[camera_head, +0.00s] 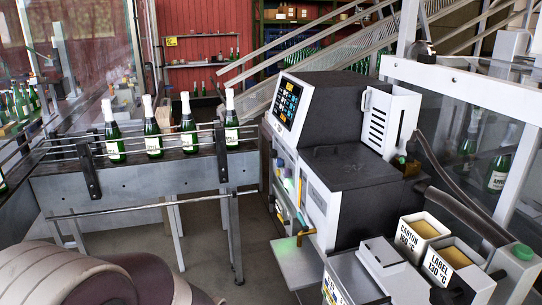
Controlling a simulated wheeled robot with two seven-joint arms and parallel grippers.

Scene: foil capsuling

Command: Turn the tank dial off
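Two small open-topped tanks stand at the lower right. One is labelled CARTON 160 °C (411,238), and the other is labelled LABEL 130 °C (440,267). Both hold something yellowish. I cannot make out a dial on either tank. A green round cap or knob (522,252) sits on a white post to their right; I cannot tell whether it is a dial. Part of my own arm shows at the bottom left, but neither gripper is in view.
A black and white machine (350,180) with a screen (287,103) fills the middle. A conveyor (130,182) at left carries several green bottles with white tops. A white-framed clear guard (475,85) stands at right. Open floor (215,260) lies between conveyor and machine.

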